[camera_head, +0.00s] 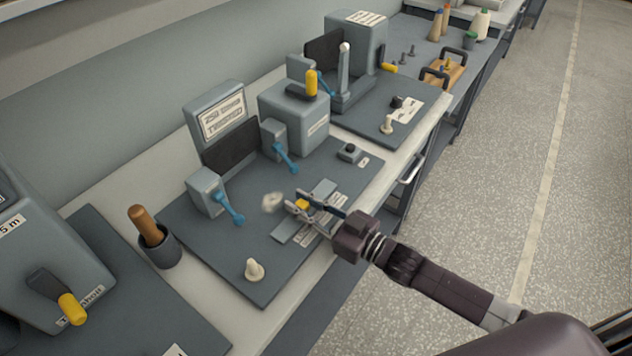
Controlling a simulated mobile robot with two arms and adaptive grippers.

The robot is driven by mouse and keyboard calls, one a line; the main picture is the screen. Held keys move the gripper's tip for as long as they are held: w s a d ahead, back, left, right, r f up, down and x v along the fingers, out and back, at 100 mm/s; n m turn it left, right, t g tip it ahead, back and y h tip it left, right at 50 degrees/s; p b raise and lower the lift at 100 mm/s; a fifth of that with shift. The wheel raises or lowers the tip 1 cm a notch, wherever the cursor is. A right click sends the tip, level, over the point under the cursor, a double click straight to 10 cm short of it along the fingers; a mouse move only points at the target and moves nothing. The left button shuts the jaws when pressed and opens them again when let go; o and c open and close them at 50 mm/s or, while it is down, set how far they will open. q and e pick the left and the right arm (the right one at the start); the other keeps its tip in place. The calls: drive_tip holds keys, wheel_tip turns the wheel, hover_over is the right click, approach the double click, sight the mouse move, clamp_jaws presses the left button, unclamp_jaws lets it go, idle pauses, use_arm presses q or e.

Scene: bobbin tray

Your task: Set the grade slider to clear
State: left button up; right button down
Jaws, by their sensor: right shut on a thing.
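The grade slider has a small yellow knob (302,204) on a light grey track (324,188) near the front edge of the middle machine's dark base plate (258,281). The knob sits around the middle of the track. My right gripper (301,205) reaches in from the lower right and is shut on the knob, with its fingers partly covering it. A white label beside the track is partly hidden by the gripper, and its words are too small to read. My left gripper is not in view.
Two blue levers (231,209) (286,158) stick out behind the slider. A white peg (254,270) stands near the front corner. A black button box (349,152) sits right of the track. A dark cup (158,246) with a wooden handle stands left.

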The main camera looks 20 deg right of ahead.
sight(284, 235)
drive_tip(key=s+a, duration=0.1)
drive_tip(key=a, duration=0.1)
drive_tip(key=s+a+p, duration=0.1)
drive_tip(key=s+a, duration=0.2)
drive_tip(key=a, duration=0.1)
drive_tip(key=shift+s+p, duration=0.3)
drive_tip(key=shift+s, duration=0.05)
drive_tip(key=c, duration=1.7)
unclamp_jaws()
drive_tip(key=shift+d, duration=0.1)
drive_tip(key=shift+s+d, duration=0.2)
drive_tip(key=shift+s, duration=0.1)
drive_tip(key=v, duration=1.1)
drive_tip(key=shift+s, duration=0.1)
